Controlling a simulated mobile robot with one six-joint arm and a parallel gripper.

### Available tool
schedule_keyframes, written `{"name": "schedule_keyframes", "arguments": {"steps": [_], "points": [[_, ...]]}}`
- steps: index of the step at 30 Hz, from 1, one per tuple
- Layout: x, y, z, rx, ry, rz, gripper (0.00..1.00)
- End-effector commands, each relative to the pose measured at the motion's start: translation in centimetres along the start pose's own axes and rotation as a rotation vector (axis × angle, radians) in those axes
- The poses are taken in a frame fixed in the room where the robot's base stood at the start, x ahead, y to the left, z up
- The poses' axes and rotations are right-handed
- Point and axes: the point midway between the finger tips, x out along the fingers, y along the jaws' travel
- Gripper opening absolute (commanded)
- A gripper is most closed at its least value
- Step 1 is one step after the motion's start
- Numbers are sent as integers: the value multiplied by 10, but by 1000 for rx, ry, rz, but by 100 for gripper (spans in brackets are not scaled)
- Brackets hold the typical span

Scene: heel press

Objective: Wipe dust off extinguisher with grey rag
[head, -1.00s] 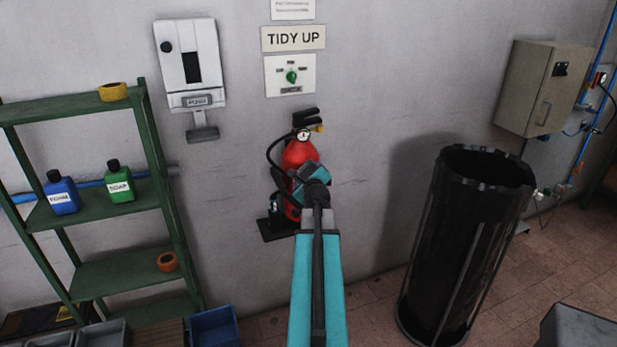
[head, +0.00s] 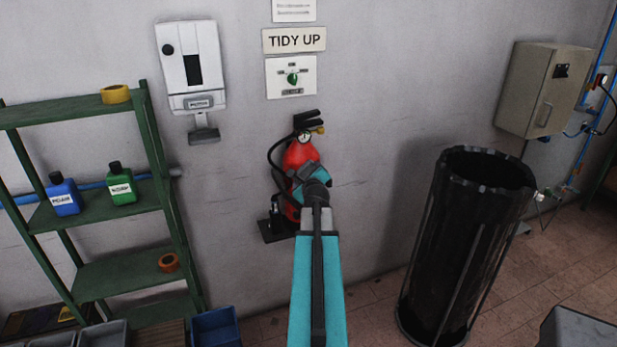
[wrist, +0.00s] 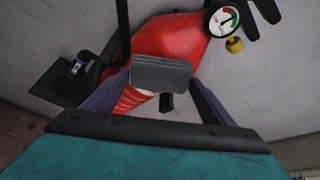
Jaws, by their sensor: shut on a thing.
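The red fire extinguisher (head: 301,154) stands upright against the wall, with a black handle, a hose and a round gauge. My arm covers part of its lower body in the head view. In the wrist view the extinguisher's body (wrist: 192,38) fills the upper middle, with its gauge at upper right. My gripper (wrist: 162,88) is shut on the grey rag (wrist: 163,70), a flat grey piece between the two fingers. The rag lies in front of the red body; whether it touches is unclear. I cannot make out dust on the red surface.
A dark wall bracket (wrist: 58,86) holds a small object left of the extinguisher. A green shelf (head: 95,278) with bottles and tape rolls stands left. A tall black bin (head: 455,250) stands right. A white dispenser (head: 190,65) hangs on the wall at upper left.

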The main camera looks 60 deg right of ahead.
Motion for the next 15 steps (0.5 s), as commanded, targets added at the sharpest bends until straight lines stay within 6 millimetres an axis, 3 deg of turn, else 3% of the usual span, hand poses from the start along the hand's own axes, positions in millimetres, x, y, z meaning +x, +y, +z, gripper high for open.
{"name": "schedule_keyframes", "arguments": {"steps": [15], "points": [[5, -2, -1, 0, 0, 0, 60]]}}
